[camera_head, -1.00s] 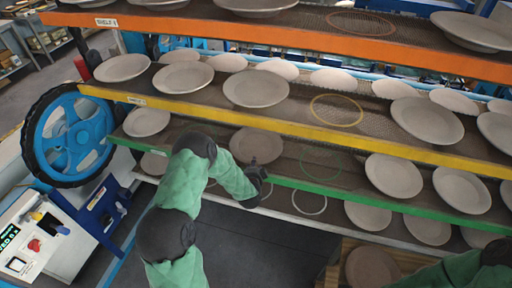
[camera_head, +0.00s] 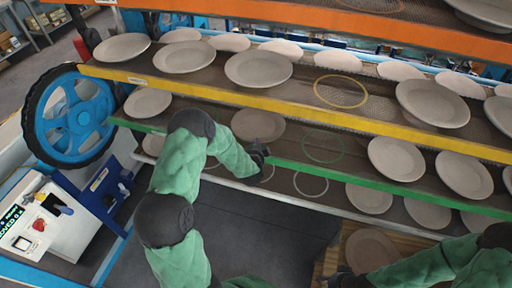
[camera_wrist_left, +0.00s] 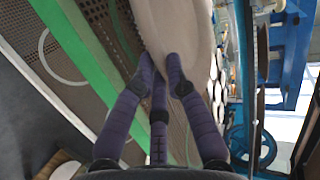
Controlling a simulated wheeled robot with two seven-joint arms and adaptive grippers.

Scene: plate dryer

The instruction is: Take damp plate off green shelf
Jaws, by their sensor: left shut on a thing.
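The damp plate (camera_head: 258,125) is a round grey-beige plate at the green shelf (camera_head: 345,176), partly hidden in the head view by the yellow shelf edge above. My left gripper (camera_head: 262,158) reaches in at the green shelf's front edge. In the left wrist view, the purple fingers of this gripper (camera_wrist_left: 160,75) are shut on the rim of the plate (camera_wrist_left: 178,22), beside the green edge strip (camera_wrist_left: 85,60). My right gripper (camera_head: 345,279) is low in the head view by a wooden crate, and its fingers are too unclear to judge.
A plate (camera_head: 370,250) lies in the wooden crate (camera_head: 322,262) at the bottom. The yellow shelf (camera_head: 290,106) passes closely above the green one. Several plates stand on the shelves beside empty ring marks (camera_head: 322,146). A blue wheel (camera_head: 68,118) is at left.

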